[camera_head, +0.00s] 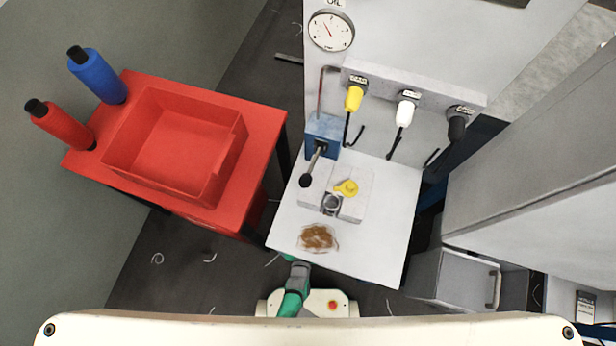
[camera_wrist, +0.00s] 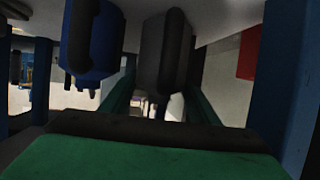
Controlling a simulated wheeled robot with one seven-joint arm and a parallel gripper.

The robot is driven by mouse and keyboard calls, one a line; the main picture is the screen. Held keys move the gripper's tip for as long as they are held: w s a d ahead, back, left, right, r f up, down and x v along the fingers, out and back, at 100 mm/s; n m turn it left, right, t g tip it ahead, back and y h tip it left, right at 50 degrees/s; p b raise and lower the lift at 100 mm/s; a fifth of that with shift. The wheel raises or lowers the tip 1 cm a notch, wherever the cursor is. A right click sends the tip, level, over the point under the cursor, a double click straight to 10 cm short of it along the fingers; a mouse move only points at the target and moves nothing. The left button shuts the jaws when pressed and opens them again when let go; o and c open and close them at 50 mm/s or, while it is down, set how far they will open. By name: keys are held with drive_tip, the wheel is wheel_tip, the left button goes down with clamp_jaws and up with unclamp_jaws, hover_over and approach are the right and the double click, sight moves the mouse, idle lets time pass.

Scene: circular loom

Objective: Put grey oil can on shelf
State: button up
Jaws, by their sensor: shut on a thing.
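The grey oil can (camera_wrist: 166,48) is in the upper middle of the wrist view, dark grey with a dark handle-like part. My gripper (camera_wrist: 155,94) has green fingers on either side of it and is shut on it. The can's upper end in the picture meets a pale flat surface (camera_wrist: 222,20), which looks like a shelf seen upside down. I cannot tell whether the can rests on it. A blue can (camera_wrist: 103,45) with a black handle stands close beside it, to the left. In the head view, the grey can, the shelf and my gripper's fingertips are not visible.
Blue posts (camera_wrist: 292,75) stand at the wrist view's sides, and a red thing (camera_wrist: 248,52) is at upper right. A white worktable (camera_head: 376,245) bears a brown patch.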

drive_tip(key=shift+f, duration=0.4)
drive_tip(key=o, duration=1.4)
drive_tip(key=shift+f, duration=0.1)
drive_tip(key=v, duration=1)
drive_tip(key=shift+s, duration=0.4)
